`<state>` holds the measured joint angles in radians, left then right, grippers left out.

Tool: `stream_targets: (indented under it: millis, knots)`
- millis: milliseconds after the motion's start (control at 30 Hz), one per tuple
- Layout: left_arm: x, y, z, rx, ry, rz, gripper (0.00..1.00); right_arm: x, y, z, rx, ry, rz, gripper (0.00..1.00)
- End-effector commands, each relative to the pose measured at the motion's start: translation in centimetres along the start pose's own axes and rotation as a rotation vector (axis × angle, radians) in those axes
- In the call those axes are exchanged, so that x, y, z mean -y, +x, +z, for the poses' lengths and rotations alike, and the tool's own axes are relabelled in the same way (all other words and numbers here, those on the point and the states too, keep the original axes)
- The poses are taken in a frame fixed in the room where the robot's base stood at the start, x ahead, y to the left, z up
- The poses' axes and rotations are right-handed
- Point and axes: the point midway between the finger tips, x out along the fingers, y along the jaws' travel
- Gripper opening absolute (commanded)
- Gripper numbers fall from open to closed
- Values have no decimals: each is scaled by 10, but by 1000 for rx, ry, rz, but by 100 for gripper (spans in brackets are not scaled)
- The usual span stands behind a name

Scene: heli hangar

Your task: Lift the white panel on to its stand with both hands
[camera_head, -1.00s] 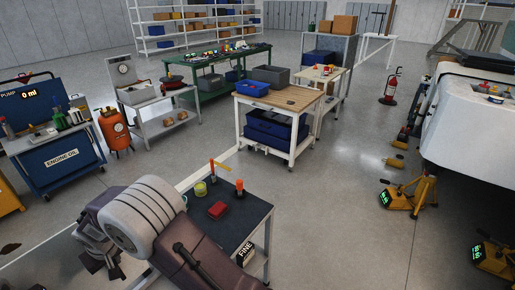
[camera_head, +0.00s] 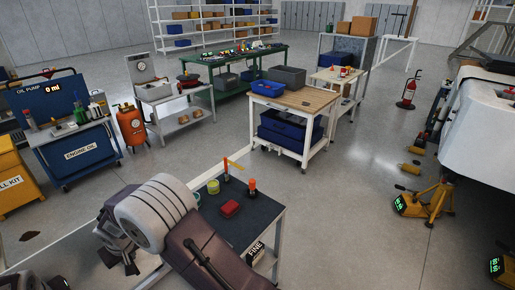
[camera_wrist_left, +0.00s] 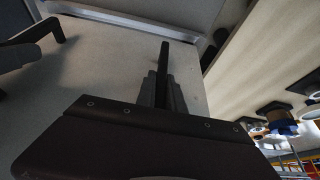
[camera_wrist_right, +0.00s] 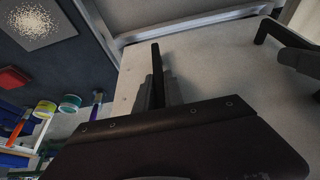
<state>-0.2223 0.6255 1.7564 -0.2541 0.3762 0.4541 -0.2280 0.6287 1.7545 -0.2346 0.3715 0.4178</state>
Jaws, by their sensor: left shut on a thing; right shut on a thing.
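The white panel shows as a broad pale grey surface in the left wrist view (camera_wrist_left: 110,65) and the right wrist view (camera_wrist_right: 215,75). My left gripper (camera_wrist_left: 165,50) is shut on it at one side. My right gripper (camera_wrist_right: 156,48) is shut on it at the other side. In the head view my arm covers much of the lower left; I cannot make out the stand there.
A wooden-topped bench (camera_head: 295,100), an engine oil cart (camera_head: 85,155) and a yellow jack (camera_head: 425,205) stand around. The central floor is open.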

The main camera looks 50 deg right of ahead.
Motion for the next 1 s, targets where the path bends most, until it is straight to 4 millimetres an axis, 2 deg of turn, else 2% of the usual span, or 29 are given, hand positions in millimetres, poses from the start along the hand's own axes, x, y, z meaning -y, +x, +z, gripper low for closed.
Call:
stream_targets:
  millis: [1000]
  knots:
    - [1,25,11,1,1,-2,0,-1,25,11,0,0,1,0]
